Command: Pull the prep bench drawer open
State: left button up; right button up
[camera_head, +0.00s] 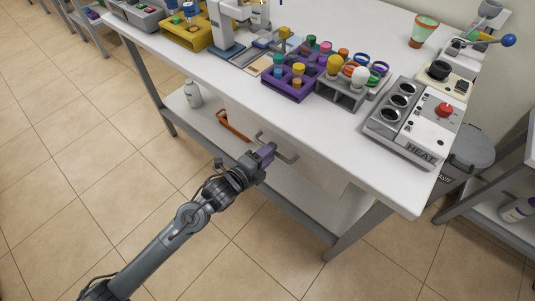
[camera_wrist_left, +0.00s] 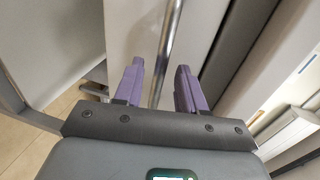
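The white prep bench (camera_head: 330,125) has a pale drawer front (camera_head: 318,172) below its top, with a grey metal bar handle (camera_head: 289,158). My left gripper (camera_head: 267,151), with purple fingers, is at the handle and covers its middle. In the left wrist view the two fingers (camera_wrist_left: 160,82) are apart, and the handle bar (camera_wrist_left: 168,40) runs between their tips. Gaps show on both sides of the bar, so the fingers do not look closed on it. The drawer appears shut, though my gripper hides part of its front. My right gripper is not in view.
The bench top holds a purple rack (camera_head: 291,86), a grey rack (camera_head: 343,94), a HEAT block (camera_head: 400,120) and a yellow rack (camera_head: 187,32). An orange-brown handle (camera_head: 234,127) and a white bottle (camera_head: 193,94) are below the top. The floor in front is clear.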

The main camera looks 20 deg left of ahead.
pick_arm(q)
jog(key=shift+c, duration=0.2)
grip_shut()
dwell(0.3)
